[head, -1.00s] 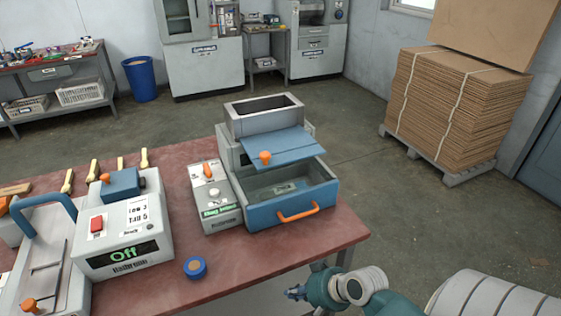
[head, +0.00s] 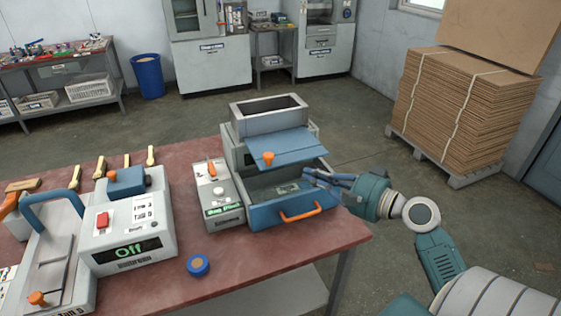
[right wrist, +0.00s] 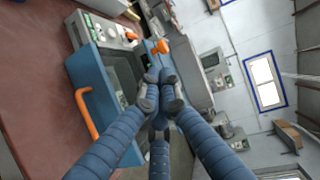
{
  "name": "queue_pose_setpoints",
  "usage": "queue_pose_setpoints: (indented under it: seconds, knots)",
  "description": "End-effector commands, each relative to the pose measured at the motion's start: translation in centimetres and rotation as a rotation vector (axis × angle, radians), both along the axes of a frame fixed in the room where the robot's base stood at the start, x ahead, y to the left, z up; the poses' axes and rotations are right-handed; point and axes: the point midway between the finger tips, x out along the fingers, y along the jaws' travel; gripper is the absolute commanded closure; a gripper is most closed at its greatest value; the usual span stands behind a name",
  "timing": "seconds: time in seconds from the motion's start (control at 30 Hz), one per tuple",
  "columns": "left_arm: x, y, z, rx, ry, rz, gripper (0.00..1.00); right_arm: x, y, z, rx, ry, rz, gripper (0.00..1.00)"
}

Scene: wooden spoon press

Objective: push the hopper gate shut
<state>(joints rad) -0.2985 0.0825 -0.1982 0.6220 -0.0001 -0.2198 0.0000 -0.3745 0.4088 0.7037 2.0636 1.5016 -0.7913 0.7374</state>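The hopper (head: 268,122) is a grey open-topped box on the press at the table's right end. Its gate is a blue plate (head: 292,148) with an orange knob (head: 268,158), sticking out forward below the hopper. The knob also shows in the right wrist view (right wrist: 162,46), just beyond the fingers. My right gripper (head: 312,177) has its blue fingers at the right side of the press, low and to the right of the gate. In the right wrist view its fingertips (right wrist: 159,92) are drawn together with nothing between them. Whether they touch the press is unclear. My left gripper is out of view.
A blue drawer (head: 262,218) with an orange handle (head: 301,214) stands open below the gate. A grey button box (head: 218,195) is close on the left. A blue-rimmed roll (head: 198,265) lies on the red table (head: 260,268). Stacked cardboard (head: 462,110) stands on the floor behind.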

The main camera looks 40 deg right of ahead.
Motion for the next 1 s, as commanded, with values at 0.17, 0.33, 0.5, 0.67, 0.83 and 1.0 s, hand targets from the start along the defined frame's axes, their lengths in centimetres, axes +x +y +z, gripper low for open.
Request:
queue_pose_setpoints:
  seconds: [0.17, 0.33, 0.5, 0.67, 0.83, 1.0]
  knots:
    - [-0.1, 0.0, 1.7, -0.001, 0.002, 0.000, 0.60, 3.9, 0.9, 0.0, 0.004, -0.002, 0.001, 1.00]
    - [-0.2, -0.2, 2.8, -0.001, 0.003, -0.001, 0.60, 7.2, 1.8, -0.7, 0.000, -0.001, 0.001, 1.00]
    - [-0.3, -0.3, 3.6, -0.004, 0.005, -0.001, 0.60, 9.5, 2.3, -1.2, 0.001, 0.000, -0.001, 1.00]
    - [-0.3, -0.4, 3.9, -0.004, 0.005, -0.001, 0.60, 10.5, 2.5, -1.6, -0.003, 0.001, -0.001, 1.00]
    - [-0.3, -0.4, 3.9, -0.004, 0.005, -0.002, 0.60, 10.7, 2.6, -1.7, -0.002, 0.001, 0.000, 1.00]
    - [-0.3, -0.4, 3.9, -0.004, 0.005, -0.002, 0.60, 10.7, 2.6, -1.7, -0.002, 0.001, 0.000, 1.00]
